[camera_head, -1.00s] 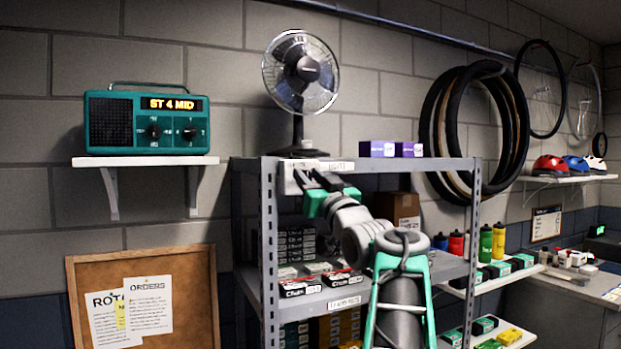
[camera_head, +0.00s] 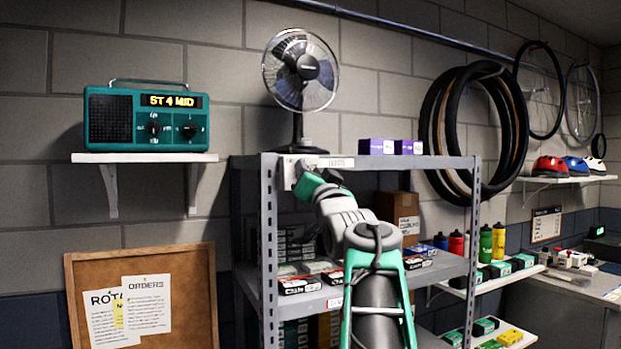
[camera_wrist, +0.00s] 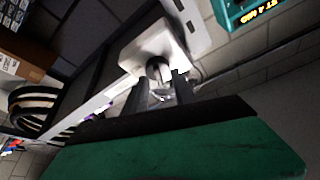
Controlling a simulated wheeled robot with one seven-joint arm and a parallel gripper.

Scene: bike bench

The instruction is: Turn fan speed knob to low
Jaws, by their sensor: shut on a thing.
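The fan (camera_head: 300,72) stands on the top of the grey metal shelf. A white control box (camera_head: 286,171) is on the shelf's upper front left corner, below the fan. In the wrist view, the white box (camera_wrist: 170,42) carries a round dark grey knob (camera_wrist: 154,68). My gripper (camera_wrist: 161,82) is shut on the knob, with one finger on each side of it. In the head view my gripper (camera_head: 299,173) is at the box, and my own wrist partly hides it. The knob's markings cannot be read.
The grey shelf (camera_head: 270,235) holds boxes below and beside my arm. Purple boxes (camera_head: 377,147) stand on its top. A green radio (camera_head: 146,118) sits on a wall shelf to the left. A corkboard (camera_head: 190,270) leans below it.

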